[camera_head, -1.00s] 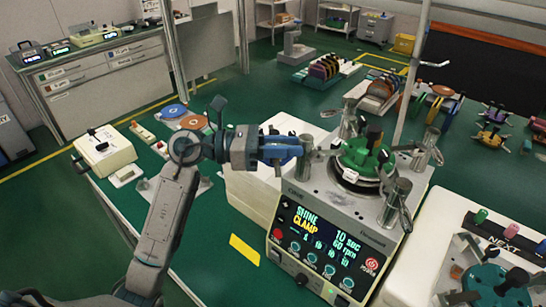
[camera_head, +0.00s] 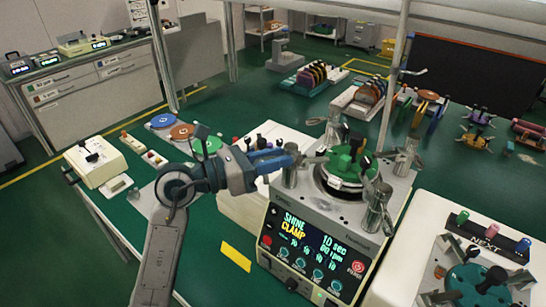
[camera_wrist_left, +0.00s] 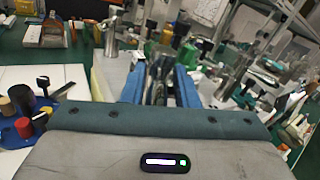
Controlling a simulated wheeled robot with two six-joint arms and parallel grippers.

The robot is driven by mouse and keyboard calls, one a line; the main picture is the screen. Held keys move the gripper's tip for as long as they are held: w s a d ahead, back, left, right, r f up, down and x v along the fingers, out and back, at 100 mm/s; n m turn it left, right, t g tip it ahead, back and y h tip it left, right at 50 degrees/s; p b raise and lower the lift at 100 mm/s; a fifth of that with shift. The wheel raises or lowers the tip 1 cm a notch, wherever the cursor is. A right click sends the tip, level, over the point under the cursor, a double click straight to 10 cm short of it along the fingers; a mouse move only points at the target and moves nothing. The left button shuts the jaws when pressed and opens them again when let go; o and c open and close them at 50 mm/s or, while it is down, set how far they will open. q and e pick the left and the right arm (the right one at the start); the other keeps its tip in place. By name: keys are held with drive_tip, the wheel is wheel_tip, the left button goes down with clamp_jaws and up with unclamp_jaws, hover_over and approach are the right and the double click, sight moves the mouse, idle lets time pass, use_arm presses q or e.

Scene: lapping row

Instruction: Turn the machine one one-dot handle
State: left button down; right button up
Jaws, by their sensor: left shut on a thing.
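A lapping machine (camera_head: 305,235) with a lit display reading "SHINE CLAMP" stands in the middle of the head view. Its top carries a round plate with a green fixture (camera_head: 345,165) and several metal posts with handles around it. My left gripper (camera_head: 292,158) reaches in from the left at the left-hand metal post (camera_head: 290,178). It is shut on the handle there, which the fingers mostly hide. In the left wrist view the blue fingers (camera_wrist_left: 158,88) close around a dark metallic piece. I cannot make out dots on any handle. My right gripper is not in view.
A thin upright pole (camera_head: 392,85) rises behind the machine.

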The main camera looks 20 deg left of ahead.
sight(254, 162)
use_arm(q)
drive_tip(key=c, duration=1.5)
unclamp_jaws()
drive_tip(key=shift+o, duration=0.6)
drive_tip(key=shift+w+d, duration=0.1)
drive_tip(key=shift+s+a+f, duration=0.1)
drive_tip(key=shift+s+a, duration=0.15)
drive_tip(key=shift+a, duration=0.1)
drive_tip(key=b+v, duration=0.1)
drive_tip(key=v, duration=0.2)
drive_tip(key=shift+s+a+b, duration=0.15)
drive_tip(key=shift+a+b, duration=0.1)
drive_tip(key=shift+b, duration=0.05)
drive_tip(key=b+v, duration=0.2)
drive_tip(key=v, duration=0.4)
drive_tip(key=shift+s, duration=0.15)
